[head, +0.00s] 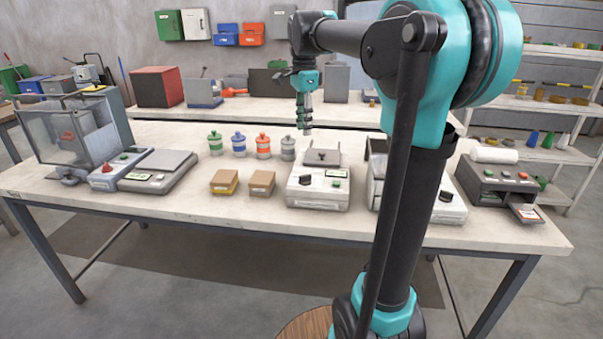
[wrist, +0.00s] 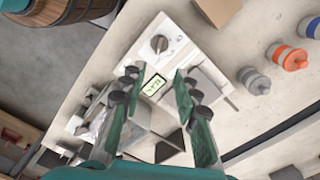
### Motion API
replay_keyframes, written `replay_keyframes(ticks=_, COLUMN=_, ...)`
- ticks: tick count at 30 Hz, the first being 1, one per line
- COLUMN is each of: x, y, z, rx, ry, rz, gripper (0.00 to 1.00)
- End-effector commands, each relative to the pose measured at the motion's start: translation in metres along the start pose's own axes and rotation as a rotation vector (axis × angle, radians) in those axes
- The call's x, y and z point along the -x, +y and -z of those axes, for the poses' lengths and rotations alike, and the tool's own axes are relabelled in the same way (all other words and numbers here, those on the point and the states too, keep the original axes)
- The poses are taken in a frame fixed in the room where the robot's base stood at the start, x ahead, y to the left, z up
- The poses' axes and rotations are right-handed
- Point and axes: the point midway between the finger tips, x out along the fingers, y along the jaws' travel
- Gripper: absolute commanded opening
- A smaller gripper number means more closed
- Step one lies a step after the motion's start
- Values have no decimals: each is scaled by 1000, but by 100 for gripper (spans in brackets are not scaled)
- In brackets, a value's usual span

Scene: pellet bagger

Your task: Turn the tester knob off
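A white device (head: 318,200) with a dark round knob (head: 305,180) on its sloped front stands mid-table in the head view. It has a small display, and red and green buttons. In the wrist view its knob (wrist: 158,44) sits beyond the fingertips, with a lit green display (wrist: 155,85) closer in. No label names it the tester. A second white device (head: 449,210) with a dark knob is partly hidden behind my arm. My gripper (head: 304,128) points down above and behind the first device. In the wrist view its fingers (wrist: 158,84) are apart, with nothing held.
Small boxes (head: 262,182) and several capped canisters (head: 263,146) stand left of the device. Scales and a clear-walled machine (head: 70,140) fill the left end. A dark grey unit (head: 500,187) stands at the right. The table's front strip is clear.

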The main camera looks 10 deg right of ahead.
Motion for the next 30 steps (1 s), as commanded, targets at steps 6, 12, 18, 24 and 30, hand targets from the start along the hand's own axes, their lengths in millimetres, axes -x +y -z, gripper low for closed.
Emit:
replay_keyframes(ticks=6, x=-38, y=0, z=0, rx=2, ry=0, rz=1, gripper=31)
replay_keyframes(ticks=12, x=-78, y=0, z=0, rx=3, ry=0, rz=1, gripper=31)
replay_keyframes(ticks=18, x=-117, y=0, z=0, rx=3, ry=0, rz=1, gripper=31)
replay_keyframes(ticks=24, x=-148, y=0, z=0, rx=4, ry=0, rz=1, gripper=31)
replay_keyframes(ticks=30, x=-163, y=0, z=0, rx=4, ry=0, rz=1, gripper=31)
